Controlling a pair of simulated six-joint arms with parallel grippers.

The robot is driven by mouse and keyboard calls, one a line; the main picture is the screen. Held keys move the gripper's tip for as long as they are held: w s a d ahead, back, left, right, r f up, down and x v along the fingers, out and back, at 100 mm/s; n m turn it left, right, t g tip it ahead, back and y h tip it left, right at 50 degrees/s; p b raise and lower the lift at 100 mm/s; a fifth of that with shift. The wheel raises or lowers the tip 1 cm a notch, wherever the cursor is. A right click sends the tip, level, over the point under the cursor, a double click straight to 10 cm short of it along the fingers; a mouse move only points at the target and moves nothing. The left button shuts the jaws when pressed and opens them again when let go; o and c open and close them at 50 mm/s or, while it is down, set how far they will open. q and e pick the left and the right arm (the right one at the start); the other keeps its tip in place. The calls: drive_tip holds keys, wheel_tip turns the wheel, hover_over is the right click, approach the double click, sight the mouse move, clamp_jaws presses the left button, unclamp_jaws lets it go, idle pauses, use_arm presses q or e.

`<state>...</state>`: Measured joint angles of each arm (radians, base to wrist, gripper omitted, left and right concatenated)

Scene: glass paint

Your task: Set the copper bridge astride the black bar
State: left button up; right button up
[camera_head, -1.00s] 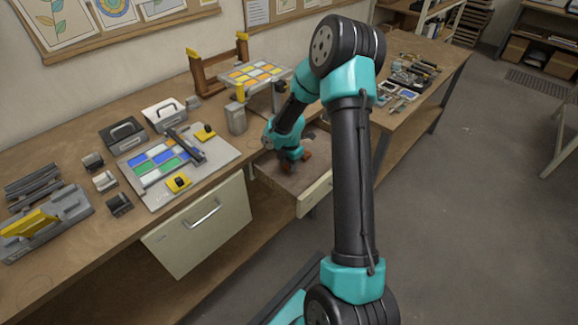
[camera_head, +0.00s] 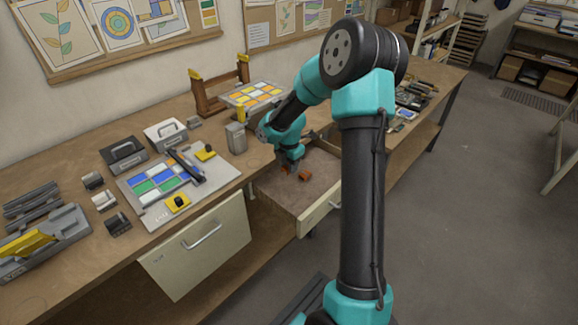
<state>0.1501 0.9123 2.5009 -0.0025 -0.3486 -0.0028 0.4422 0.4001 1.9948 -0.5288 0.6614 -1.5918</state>
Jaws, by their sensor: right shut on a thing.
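The copper bridge (camera_head: 304,175) shows as small orange-brown parts at my right gripper's fingertips, over the open drawer (camera_head: 268,188). My right gripper (camera_head: 292,168) points down there and is shut on the bridge; the fingers hide part of it. I cannot tell whether the bridge touches the drawer floor. The black bar (camera_head: 186,166) lies slantwise on the light panel (camera_head: 221,174) with coloured glass, left of the drawer. Nothing sits astride the bar. My left gripper is not in view.
Yellow clamps with black knobs (camera_head: 178,203) (camera_head: 205,153) sit on the panel. A grey block (camera_head: 236,138) stands between panel and drawer. Behind it is a wooden rack (camera_head: 207,100) with a glass sheet. Black and white handled boxes (camera_head: 123,153) (camera_head: 165,134) stand behind the panel.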

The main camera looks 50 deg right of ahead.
drive_tip(key=shift+r, duration=0.15)
drive_tip(key=shift+r, duration=1.4)
drive_tip(key=shift+w, duration=0.1)
